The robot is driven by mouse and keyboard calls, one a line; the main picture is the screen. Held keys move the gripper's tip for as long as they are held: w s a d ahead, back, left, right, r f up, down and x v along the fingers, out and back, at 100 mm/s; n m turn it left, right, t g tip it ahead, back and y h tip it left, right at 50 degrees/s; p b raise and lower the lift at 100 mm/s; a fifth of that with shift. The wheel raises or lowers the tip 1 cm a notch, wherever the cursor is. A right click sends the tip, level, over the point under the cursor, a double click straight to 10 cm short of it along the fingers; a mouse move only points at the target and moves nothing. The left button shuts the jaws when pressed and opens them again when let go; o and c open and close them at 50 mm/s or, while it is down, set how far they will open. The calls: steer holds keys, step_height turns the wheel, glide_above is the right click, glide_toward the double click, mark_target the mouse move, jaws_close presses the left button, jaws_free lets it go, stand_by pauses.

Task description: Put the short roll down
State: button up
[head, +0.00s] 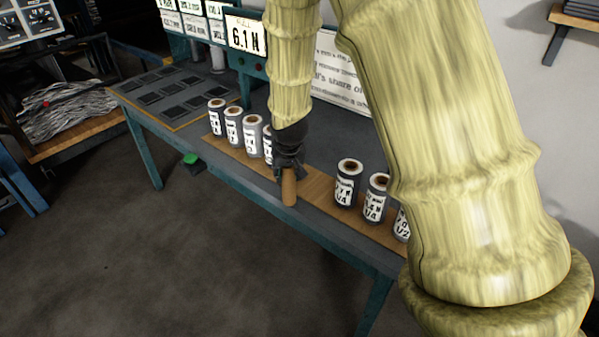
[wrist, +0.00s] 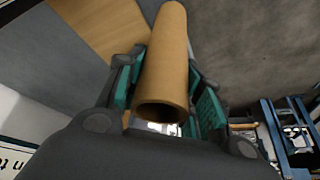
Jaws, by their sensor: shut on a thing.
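The short roll is a bare brown tube (head: 289,189), hanging nearly upright below my gripper (head: 288,168) in the head view. It also fills the middle of the wrist view (wrist: 166,55), its hollow end towards the camera. The teal finger pads of my gripper (wrist: 165,92) are shut on it from both sides. In the head view the roll overlaps the front edge of the wooden strip, in the gap between two groups of grey rolls. I cannot tell whether its lower end touches anything.
Grey labelled rolls stand on the wooden strip (head: 318,183), several on the left (head: 233,126) and more on the right (head: 347,184). My arm hides part of both groups. A display reading 6.1 N (head: 245,34) stands behind. The strip between the groups is bare.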

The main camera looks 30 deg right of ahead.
steer(key=w+d+r+m+h+p, duration=0.1)
steer(key=w+d+r+m+p, duration=0.15)
steer(key=d+r, duration=0.8)
step_height(320, 180, down, 12)
steer(key=d+p, duration=0.1)
steer(key=d, duration=0.1)
steer(key=shift+s+r+m+g, duration=0.15)
steer(key=shift+s+m+g, duration=0.15)
steer(key=shift+s+m, duration=0.1)
steer(key=shift+f, duration=0.2)
steer(key=o, duration=0.9)
steer(key=shift+o, duration=0.2)
steer(key=shift+r, duration=0.1)
steer(key=b+v, duration=0.1)
steer(key=v, duration=1.1)
steer(key=shift+b, duration=0.3)
